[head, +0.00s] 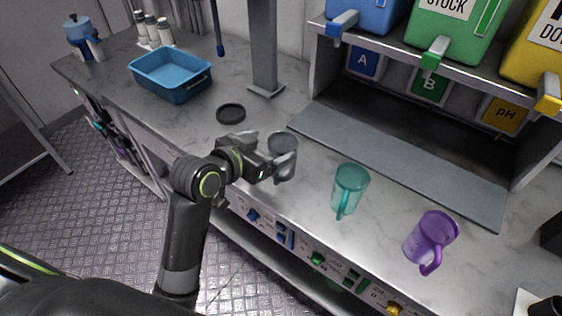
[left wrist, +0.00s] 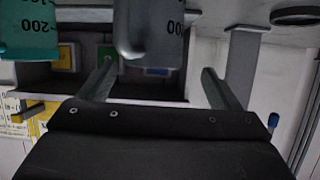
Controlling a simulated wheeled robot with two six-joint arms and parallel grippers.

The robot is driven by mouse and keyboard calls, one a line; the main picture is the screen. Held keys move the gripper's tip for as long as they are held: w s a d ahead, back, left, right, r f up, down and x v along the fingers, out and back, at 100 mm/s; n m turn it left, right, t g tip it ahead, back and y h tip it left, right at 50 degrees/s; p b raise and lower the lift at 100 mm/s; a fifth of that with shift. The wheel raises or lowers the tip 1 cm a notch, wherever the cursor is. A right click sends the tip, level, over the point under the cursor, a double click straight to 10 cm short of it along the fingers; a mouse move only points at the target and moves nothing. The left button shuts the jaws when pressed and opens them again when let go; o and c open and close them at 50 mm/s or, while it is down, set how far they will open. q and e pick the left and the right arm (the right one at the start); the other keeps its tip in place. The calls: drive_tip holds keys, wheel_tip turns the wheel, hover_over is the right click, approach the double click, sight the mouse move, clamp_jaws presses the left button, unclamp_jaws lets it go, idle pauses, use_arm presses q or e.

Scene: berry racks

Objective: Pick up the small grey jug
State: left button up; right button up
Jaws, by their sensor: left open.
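The small grey jug (head: 283,141) stands on the marble counter, left of the teal jug (head: 350,182) and the purple jug (head: 431,238). My left gripper (head: 276,162) is open at the grey jug and hides part of it. In the left wrist view the grey jug (left wrist: 152,35), with a 200 mark, shows at the top, between the lines of the two open fingers (left wrist: 158,70). I cannot tell whether a finger touches it. Part of the teal jug (left wrist: 28,35) shows at the left there. My right gripper is not in view.
A black disc (head: 231,113) lies behind the gripper, and a grey post (head: 263,50) rises from the counter. A blue tray (head: 170,76) stands further left. A rack with blue, green and yellow dispensers (head: 445,35) stands behind a grey ledge (head: 400,160).

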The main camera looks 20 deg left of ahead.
sight(290, 141)
use_arm(q)
drive_tip(key=x, duration=0.4)
drive_tip(key=shift+s+d+f, duration=0.1)
drive_tip(key=shift+d+f, duration=0.1)
drive_tip(key=shift+d, duration=0.25)
drive_tip(key=shift+w+d+f, duration=0.1)
drive_tip(key=shift+w+f, duration=0.05)
drive_tip(key=shift+w, duration=0.2)
